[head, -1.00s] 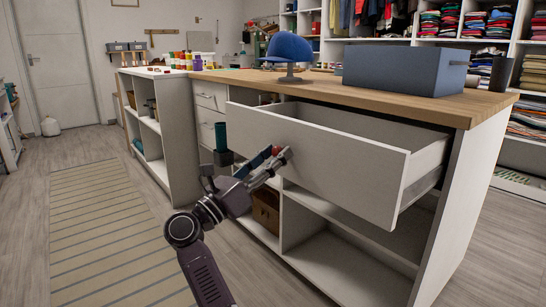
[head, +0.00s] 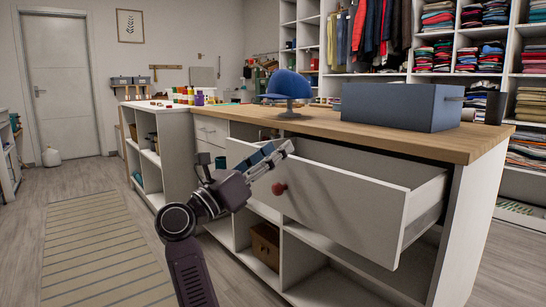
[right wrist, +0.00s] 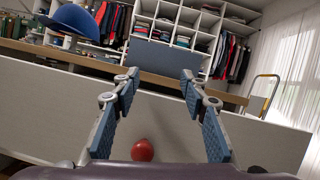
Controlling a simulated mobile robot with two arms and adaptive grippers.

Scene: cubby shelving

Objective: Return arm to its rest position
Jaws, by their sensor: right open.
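My right gripper (head: 277,150) is open and empty beside the top of the pulled-out white drawer (head: 340,205). In the right wrist view its two blue-padded fingers stand apart (right wrist: 160,76). The drawer's red round knob (head: 279,189) is on its front, below and apart from the fingers. The knob also shows in the right wrist view (right wrist: 142,150), low between the fingers. My left gripper is not in view.
The wooden counter (head: 410,133) holds a blue cap on a stand (head: 289,86) and a grey-blue box (head: 402,106). Open cubbies with a brown basket (head: 265,244) lie below the drawer. Floor with a striped rug (head: 95,245) is free at left.

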